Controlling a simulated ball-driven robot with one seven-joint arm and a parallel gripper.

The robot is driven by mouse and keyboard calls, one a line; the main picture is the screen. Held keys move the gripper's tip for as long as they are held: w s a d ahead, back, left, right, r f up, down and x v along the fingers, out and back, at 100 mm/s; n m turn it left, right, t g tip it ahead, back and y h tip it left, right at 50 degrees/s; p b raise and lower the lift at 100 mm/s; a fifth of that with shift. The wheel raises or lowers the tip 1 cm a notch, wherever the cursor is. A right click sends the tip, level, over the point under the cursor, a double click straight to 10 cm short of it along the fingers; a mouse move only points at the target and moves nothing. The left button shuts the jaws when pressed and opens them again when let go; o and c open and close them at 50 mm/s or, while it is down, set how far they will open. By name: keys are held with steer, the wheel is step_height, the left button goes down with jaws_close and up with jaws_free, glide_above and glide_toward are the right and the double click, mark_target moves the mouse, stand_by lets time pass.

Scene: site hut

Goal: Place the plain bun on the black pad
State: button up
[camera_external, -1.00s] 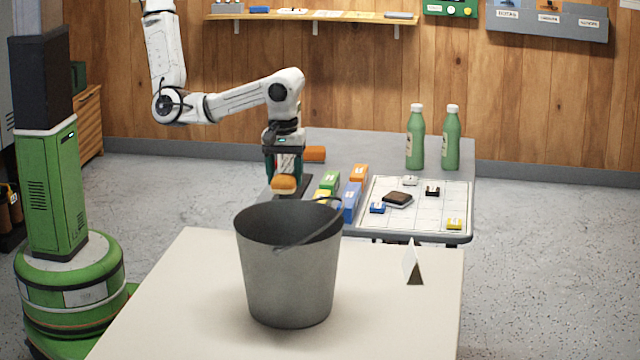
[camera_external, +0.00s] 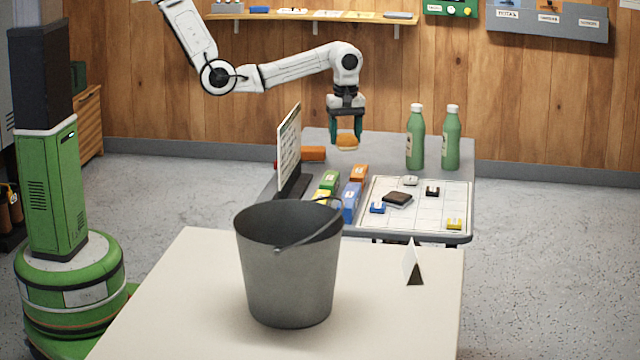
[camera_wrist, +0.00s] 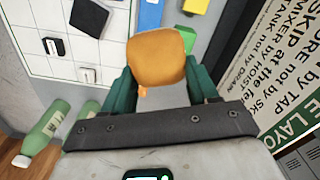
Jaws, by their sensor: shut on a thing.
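The plain bun (camera_external: 347,143) is golden brown and held in my gripper (camera_external: 346,138), up in the air above the far table. In the wrist view the bun (camera_wrist: 157,62) sits between the green fingers of my gripper (camera_wrist: 163,90). The black pad (camera_external: 397,199) lies on the white gridded board, to the right of and below the held bun in the external view. A dark square that looks like the pad (camera_wrist: 88,17) shows at the top left of the wrist view.
A white gridded board (camera_external: 437,211) carries several small blocks. Blue (camera_external: 351,203), green (camera_external: 329,180) and orange blocks stand left of it. An upright sign (camera_external: 288,150) stands at the table's left. Two green bottles (camera_external: 415,140) stand behind. A grey bucket (camera_external: 290,275) is on the near table.

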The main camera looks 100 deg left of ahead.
steer(key=shift+w+a+f, duration=0.1)
steer(key=shift+w+a, duration=0.15)
steer(key=shift+w, duration=0.1)
steer(key=w+f, duration=0.4)
steer(key=w, duration=0.5)
steer(key=b, duration=1)
glide_above(396, 194)
steer(key=s, duration=0.1)
steer(key=f, duration=0.4)
steer(key=shift+s+f, duration=0.2)
steer(key=shift+f, duration=0.2)
steer(key=shift+w+a+f+b, duration=0.1)
steer(key=shift+w+f+b, duration=0.3)
steer(key=shift+b, duration=0.85)
steer(key=shift+w, duration=0.15)
steer(key=shift+w+f+b, duration=0.15)
steer(key=shift+f+b, duration=0.3)
steer(key=shift+b, duration=0.5)
steer(key=shift+f+b, duration=0.8)
steer(key=shift+f, duration=0.35)
